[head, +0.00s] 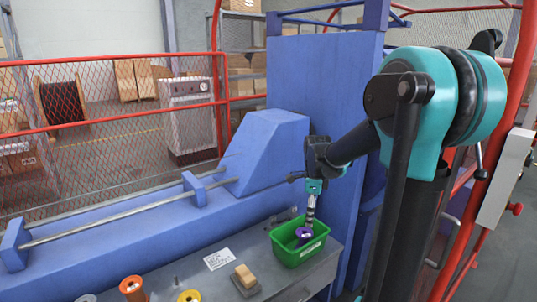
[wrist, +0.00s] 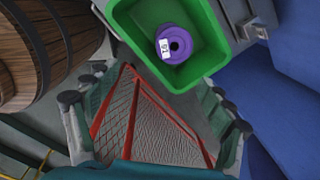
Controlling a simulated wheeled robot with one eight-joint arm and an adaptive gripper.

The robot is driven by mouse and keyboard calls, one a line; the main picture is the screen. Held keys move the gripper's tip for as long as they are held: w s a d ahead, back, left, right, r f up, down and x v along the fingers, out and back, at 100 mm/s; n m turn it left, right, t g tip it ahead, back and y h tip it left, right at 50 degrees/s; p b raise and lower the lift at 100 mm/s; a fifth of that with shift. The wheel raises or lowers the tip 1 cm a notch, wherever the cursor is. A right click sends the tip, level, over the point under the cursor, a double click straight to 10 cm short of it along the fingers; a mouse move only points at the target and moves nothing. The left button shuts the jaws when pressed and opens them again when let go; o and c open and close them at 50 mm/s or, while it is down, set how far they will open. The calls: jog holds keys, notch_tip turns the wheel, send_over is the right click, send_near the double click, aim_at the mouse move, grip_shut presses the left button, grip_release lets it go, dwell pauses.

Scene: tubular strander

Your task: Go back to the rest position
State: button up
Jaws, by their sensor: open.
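My gripper (head: 311,213) hangs fingers-down over a green bin (head: 302,254) at the right end of the grey bench. In the wrist view its fingers stand apart with nothing between them. A purple spool (head: 303,233) is inside the bin. The wrist view shows the same spool (wrist: 174,44) with a white label and a dark centre hole, lying inside the green bin (wrist: 203,67). The spool appears apart from the fingers in the wrist view. The rest position is not marked in either view.
The grey bench (head: 205,277) also carries an orange spool (head: 132,288), a yellow spool (head: 189,297), a white card (head: 219,259) and a tan block on a dark base (head: 245,277). A tall blue machine housing (head: 325,95) stands close behind my arm. Red mesh fencing (head: 110,140) lies beyond.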

jog(key=s+d+f+n+t, duration=0.1)
jog(key=s+f+n, duration=0.3)
jog(key=s+n, duration=0.5)
jog(key=s+d+f+n+t, duration=0.2)
jog(key=s+f+n, duration=0.2)
jog(key=s+n, duration=0.5)
jog(key=shift+s+f+n+t, duration=0.3)
jog(key=shift+s+f+n, duration=0.05)
jog(key=shift+n, duration=1.05)
